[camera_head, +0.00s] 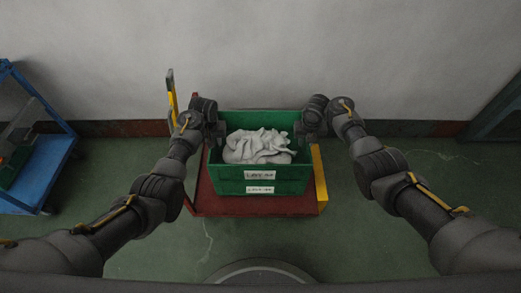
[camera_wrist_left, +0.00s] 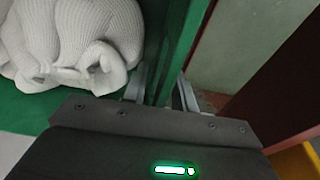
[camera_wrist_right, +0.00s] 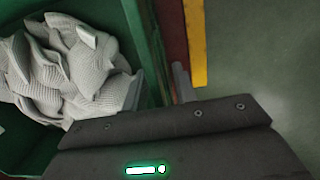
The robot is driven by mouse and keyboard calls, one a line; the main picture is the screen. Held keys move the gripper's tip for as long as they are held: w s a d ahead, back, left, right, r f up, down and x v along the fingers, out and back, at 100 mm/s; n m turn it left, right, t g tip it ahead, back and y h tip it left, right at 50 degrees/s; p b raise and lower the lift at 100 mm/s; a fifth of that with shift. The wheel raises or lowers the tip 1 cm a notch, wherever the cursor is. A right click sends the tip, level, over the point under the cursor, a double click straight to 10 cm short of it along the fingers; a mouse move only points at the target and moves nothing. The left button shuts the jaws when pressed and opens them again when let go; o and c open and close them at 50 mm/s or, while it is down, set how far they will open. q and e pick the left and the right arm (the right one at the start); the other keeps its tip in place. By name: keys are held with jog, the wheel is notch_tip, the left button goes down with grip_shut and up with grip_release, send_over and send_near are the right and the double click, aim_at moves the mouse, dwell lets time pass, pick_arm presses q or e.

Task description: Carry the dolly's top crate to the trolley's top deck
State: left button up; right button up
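The top crate (camera_head: 230,173) is green, holds crumpled pale socks (camera_head: 258,147) and bears a white label. It sits on another green crate (camera_head: 232,187) on the red dolly (camera_head: 225,206). My left gripper (camera_head: 217,128) is at the crate's left wall; in the left wrist view its fingers (camera_wrist_left: 162,92) stand apart on either side of the wall. My right gripper (camera_head: 302,131) is at the right wall; in the right wrist view its fingers (camera_wrist_right: 158,88) also straddle the wall, with a gap visible. The blue trolley (camera_head: 43,170) is at the far left, partly cut off.
A green and grey item (camera_head: 14,163) sits on the trolley at the picture's edge. A yellow-edged post (camera_head: 171,98) rises at the dolly's back left. A grey wall (camera_head: 270,55) stands behind. Green floor (camera_head: 110,160) is clear between the trolley and the dolly.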

pick_arm(q)
grip_shut()
pick_arm(e)
grip_shut()
pick_arm(q)
jog(key=shift+r, duration=0.1)
pick_arm(e)
jog(key=shift+r, duration=0.1)
dwell(0.8)
